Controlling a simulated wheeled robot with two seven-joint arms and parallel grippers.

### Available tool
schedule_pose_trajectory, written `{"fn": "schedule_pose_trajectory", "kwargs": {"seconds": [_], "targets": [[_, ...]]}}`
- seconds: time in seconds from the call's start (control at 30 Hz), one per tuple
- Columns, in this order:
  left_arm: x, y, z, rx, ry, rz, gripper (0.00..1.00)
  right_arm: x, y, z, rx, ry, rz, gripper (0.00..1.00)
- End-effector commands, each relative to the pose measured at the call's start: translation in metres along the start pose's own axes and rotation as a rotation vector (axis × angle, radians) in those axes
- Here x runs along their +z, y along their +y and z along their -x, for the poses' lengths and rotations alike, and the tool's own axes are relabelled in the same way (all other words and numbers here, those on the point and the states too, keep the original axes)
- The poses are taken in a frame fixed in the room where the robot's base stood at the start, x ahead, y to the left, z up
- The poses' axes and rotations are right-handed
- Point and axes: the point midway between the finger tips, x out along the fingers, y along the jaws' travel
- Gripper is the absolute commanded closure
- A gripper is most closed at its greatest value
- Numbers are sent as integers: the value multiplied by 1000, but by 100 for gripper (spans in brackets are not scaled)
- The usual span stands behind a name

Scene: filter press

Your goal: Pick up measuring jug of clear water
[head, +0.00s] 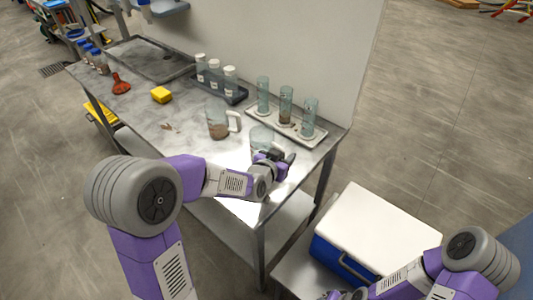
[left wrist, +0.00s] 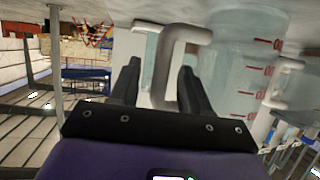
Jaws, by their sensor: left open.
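The measuring jug of clear water (head: 262,136) stands on the metal table near its front right end, partly hidden behind my left gripper (head: 272,159). In the left wrist view the clear jug (left wrist: 235,75) shows red marks, and its grey handle (left wrist: 178,62) lies between the open fingers of my left gripper (left wrist: 160,68). I cannot tell whether either finger touches the handle. My right arm is at the lower right of the head view, and its fingers are not visible.
Another jug with brown contents (head: 218,122) stands to the left on the table. A tray of glass cylinders (head: 315,143) is close behind the clear jug. A rack of capped bottles (head: 236,97) and a yellow sponge (head: 161,95) are farther off. A white-lidded cooler (head: 375,225) stands right.

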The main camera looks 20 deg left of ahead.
Motion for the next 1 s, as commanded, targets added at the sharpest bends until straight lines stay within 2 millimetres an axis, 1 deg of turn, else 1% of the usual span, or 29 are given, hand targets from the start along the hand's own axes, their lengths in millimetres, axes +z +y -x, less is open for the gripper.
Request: {"fn": "schedule_pose_trajectory", "kwargs": {"seconds": [0.1, 0.13, 0.4, 0.43, 0.87, 1.0], "targets": [[0, 0, 0, 0, 0, 0, 53, 0, 0, 0, 0, 0, 0, 57], [0, 0, 0, 0, 0, 0, 55, 0, 0, 0, 0, 0, 0, 57], [0, 0, 1, 0, 1, 0, 96, 0, 0, 0, 0, 0, 0, 57], [0, 0, 1, 0, 1, 0, 100, 0, 0, 0, 0, 0, 0, 57], [-2, 0, 1, 0, 3, -1, 100, 0, 0, 1, 0, 0, 0, 57], [-5, 0, 2, 0, 4, -1, 100, 0, -1, 2, 0, 0, 0, 57]]}}
